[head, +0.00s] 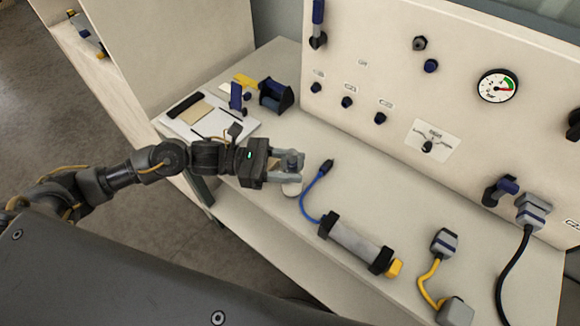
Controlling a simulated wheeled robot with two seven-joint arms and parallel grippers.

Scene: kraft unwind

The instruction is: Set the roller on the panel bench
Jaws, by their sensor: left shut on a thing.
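My left gripper (290,168) reaches in from the left over the panel bench (262,215). My right gripper is not in view.
A grey cylinder with black ends and a blue hose (352,244) lies right of my gripper. Grey connectors with a yellow cable (443,242) lie farther right. A clipboard (240,124) and a black-and-blue holder (276,95) are behind left. The upright panel (440,80) bounds the back.

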